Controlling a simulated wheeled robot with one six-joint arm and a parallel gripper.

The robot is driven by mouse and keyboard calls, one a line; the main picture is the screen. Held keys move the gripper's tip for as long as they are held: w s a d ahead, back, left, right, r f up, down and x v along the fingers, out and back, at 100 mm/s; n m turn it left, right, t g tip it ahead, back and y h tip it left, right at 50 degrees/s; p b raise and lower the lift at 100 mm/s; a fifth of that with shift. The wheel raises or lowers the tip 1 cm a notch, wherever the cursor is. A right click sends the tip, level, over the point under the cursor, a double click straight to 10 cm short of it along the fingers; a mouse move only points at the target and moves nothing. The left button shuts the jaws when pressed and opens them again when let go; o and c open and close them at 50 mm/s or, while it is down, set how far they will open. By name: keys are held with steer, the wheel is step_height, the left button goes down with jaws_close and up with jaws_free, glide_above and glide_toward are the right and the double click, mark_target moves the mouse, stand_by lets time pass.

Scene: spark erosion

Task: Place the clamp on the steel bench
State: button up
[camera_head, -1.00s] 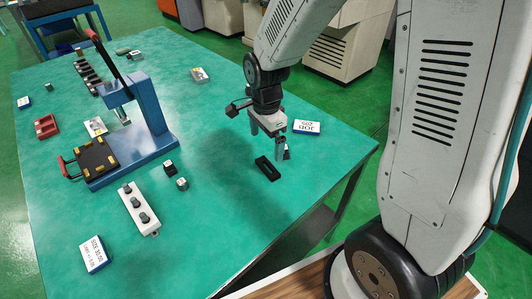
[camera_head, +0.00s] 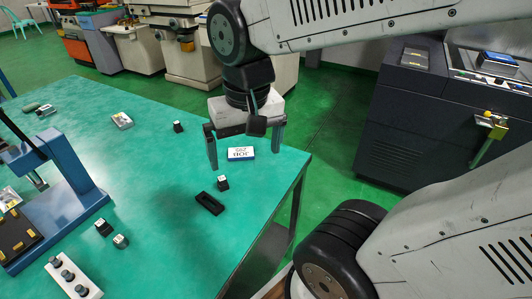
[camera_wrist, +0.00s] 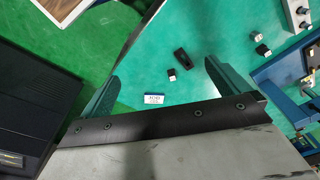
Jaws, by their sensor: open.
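My gripper (camera_head: 245,145) is open and empty above the far right part of the green-topped bench (camera_head: 150,215), which has a grey frame. Its fingers also show in the wrist view (camera_wrist: 162,88), apart, with nothing between them. Beyond them lie a small white-topped black block (camera_head: 222,183), a black slotted holder (camera_head: 209,203) and a white JOB card (camera_head: 241,153). I cannot clearly identify the clamp. A brass-yellow fitting with a handle (camera_head: 491,124) at the front of a dark machine may be one. I cannot tell whether the green-topped bench is the steel bench.
A blue press (camera_head: 72,165) stands at the left of the bench, near a white bar with knobs (camera_head: 85,285) and small blocks (camera_head: 103,228). A dark cabinet (camera_head: 425,125) stands right of the bench, with green floor (camera_head: 320,130) between. The bench's middle is clear.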

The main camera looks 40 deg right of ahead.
steer(key=s+n, duration=0.1)
steer(key=s, duration=0.1)
steer(key=s+r+n, duration=0.1)
steer(key=s+n, duration=0.1)
steer(key=s, duration=0.1)
steer(key=shift+d+r, duration=0.15)
steer(key=shift+d, duration=0.05)
stand_by(0.9)
